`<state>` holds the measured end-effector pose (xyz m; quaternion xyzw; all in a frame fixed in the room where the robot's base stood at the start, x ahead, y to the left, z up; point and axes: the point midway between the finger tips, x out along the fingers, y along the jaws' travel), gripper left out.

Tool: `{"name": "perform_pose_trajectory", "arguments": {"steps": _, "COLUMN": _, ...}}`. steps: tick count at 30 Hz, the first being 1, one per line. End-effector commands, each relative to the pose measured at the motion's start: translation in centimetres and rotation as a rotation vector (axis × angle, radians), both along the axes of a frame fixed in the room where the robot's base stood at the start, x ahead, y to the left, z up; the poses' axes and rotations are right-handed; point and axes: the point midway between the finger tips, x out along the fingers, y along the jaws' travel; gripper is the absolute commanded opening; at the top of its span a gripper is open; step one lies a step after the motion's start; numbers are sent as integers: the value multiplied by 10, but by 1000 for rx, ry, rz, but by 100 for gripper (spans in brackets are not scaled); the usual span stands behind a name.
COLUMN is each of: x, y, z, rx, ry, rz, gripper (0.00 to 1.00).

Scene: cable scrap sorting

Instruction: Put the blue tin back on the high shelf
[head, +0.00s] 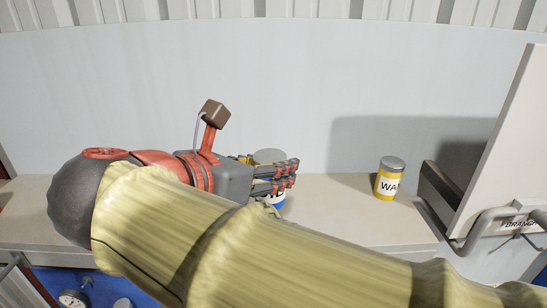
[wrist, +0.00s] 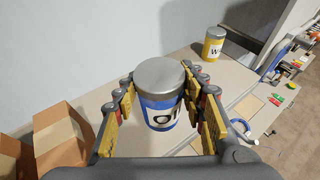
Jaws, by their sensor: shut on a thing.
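The blue tin (wrist: 158,114) has a grey lid and a white band with dark letters, partly cut off from view. My gripper (wrist: 164,84) is shut on the blue tin, with its yellow-padded fingers on either side and the tin upright. In the head view the tin's grey lid (head: 270,156) shows behind my gripper (head: 283,177), which hides most of its body. The high shelf (head: 335,215) is a pale beige board along the wall. The tin is over or on it; I cannot tell whether its base touches.
A yellow tin (head: 390,179) with a grey lid stands upright on the shelf to the right. A dark box-like thing and a pale panel (head: 505,150) close off the right end. Cardboard boxes (wrist: 62,135) show at left in the wrist view. The shelf between the tins is clear.

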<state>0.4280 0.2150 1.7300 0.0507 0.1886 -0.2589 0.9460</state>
Motion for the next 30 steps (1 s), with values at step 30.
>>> {"name": "perform_pose_trajectory", "arguments": {"steps": 30, "x": 50, "y": 15, "z": -90, "rx": 2, "ry": -1, "rz": 0, "gripper": 8}}
